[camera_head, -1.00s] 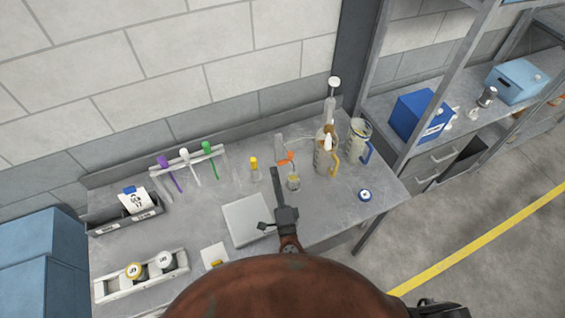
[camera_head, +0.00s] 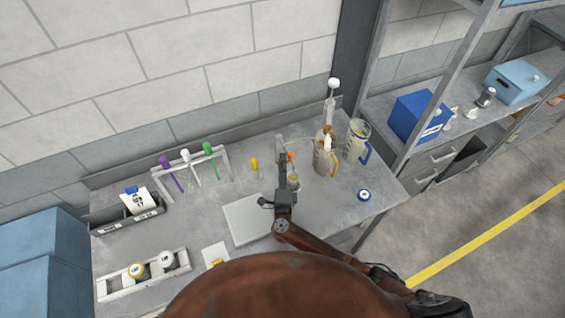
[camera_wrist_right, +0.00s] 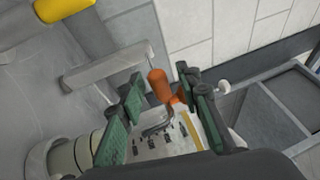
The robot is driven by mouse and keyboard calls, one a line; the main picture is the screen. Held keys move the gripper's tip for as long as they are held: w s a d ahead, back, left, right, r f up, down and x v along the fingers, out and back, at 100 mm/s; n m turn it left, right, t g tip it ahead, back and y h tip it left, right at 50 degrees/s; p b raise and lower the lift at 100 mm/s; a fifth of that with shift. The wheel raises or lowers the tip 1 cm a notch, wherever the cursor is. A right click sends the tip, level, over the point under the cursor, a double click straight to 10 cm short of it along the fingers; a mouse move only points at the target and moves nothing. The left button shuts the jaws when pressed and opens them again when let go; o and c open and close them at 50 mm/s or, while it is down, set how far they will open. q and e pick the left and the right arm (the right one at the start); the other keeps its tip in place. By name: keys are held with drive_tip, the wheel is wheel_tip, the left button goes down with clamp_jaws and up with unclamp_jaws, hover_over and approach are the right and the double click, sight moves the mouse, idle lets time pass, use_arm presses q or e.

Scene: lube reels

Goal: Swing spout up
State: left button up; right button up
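A short orange piece (camera_head: 291,157) shows beside a grey upright post (camera_head: 279,143) near the back of the bench; I take it for the spout, but cannot be sure. In the right wrist view the orange piece (camera_wrist_right: 158,86) stands between the two green-padded fingers of my right gripper (camera_wrist_right: 159,76). The fingers are apart, with a gap on each side of it. In the head view my right gripper (camera_head: 283,178) covers part of the post and the piece. A small jar (camera_head: 294,182) is just right of the gripper. My left gripper is not in view.
Jugs (camera_head: 355,140) and a tall white-topped pump (camera_head: 330,105) stand to the right. A yellow-capped bottle (camera_head: 254,167) and a tube rack (camera_head: 218,153) are to the left. A pale flat plate (camera_head: 245,222) lies in front. The bench's right front is mostly clear, except for a blue-ringed cap (camera_head: 363,195).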

drive_tip(key=shift+c, duration=0.3)
clamp_jaws()
idle(0.5)
